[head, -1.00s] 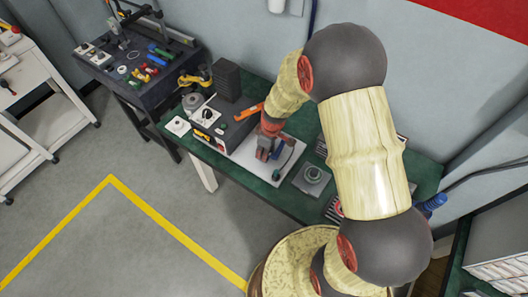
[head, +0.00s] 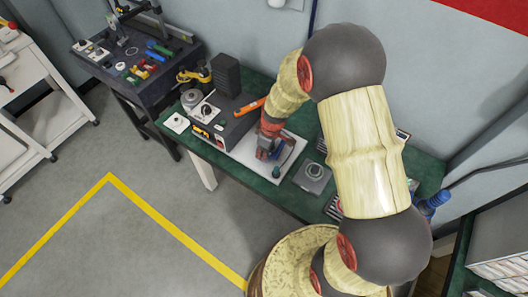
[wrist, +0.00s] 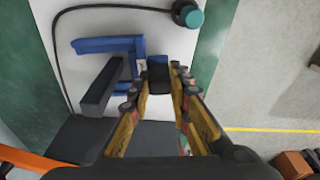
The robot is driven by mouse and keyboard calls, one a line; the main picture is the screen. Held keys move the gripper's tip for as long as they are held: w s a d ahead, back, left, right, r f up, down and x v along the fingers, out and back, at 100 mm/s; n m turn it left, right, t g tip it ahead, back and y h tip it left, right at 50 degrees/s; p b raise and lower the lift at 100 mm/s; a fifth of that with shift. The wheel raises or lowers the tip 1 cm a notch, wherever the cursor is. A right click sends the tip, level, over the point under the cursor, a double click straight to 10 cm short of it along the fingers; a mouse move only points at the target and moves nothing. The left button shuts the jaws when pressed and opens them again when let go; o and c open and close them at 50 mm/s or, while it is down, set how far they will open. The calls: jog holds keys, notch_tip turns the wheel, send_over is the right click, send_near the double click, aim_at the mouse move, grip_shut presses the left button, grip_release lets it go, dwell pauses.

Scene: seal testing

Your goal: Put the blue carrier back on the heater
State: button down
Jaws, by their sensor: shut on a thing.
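My gripper (wrist: 157,82) is shut on the dark block (wrist: 159,78) at the near end of the blue carrier (wrist: 108,45). The carrier shows blue arms left of and beyond the fingertips, over a white base plate (wrist: 88,20). A black bar (wrist: 102,90) stands beside the carrier, left of the fingers. I cannot tell which part is the heater, or whether the carrier touches it. In the head view my gripper (head: 267,153) points down over the white plate (head: 241,152), and the arm hides part of the carrier (head: 276,153).
A black knob with a teal top (wrist: 188,14) sits on a cable at the plate's far edge. A dark control box (head: 232,124) and an orange bar (head: 249,107) are left of my gripper. A grey square unit with a ring (head: 313,176) stands right on the green bench.

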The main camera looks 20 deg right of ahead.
jog(key=shift+f+b, duration=0.6)
dwell(0.3)
jog(key=c, duration=1.6)
grip_release()
jog(key=shift+r+p, duration=3.2)
jog(key=shift+r, duration=2.35)
